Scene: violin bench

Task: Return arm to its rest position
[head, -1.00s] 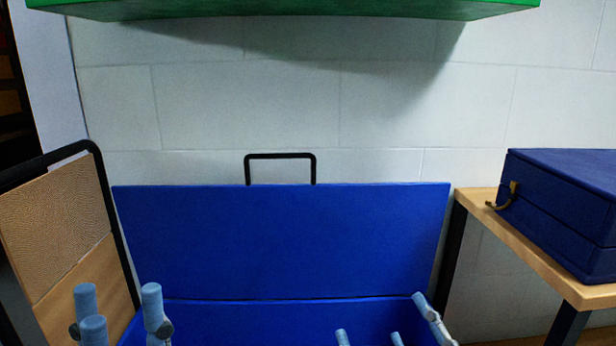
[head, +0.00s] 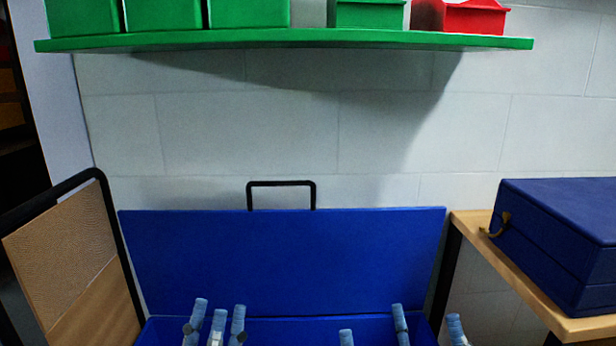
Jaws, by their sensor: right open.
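My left gripper (head: 219,316) shows at the bottom of the head view, left of centre. Its light-blue fingers point up and stand close together, with gaps between the tips; how far it is closed is unclear. My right gripper (head: 400,322) is at the bottom, right of centre. Its fingers are spread wide and it is open, with nothing seen between them. Both grippers appear in front of an opened blue case (head: 285,260) with a black handle. The lower parts of both grippers and arms are cut off by the frame.
A green shelf (head: 300,41) above holds several green bins (head: 248,14) and a red bin (head: 460,17). A dark blue box (head: 565,235) rests on a wooden table (head: 520,285) at right. A black-framed brown board (head: 65,250) stands at left. The wall space between is clear.

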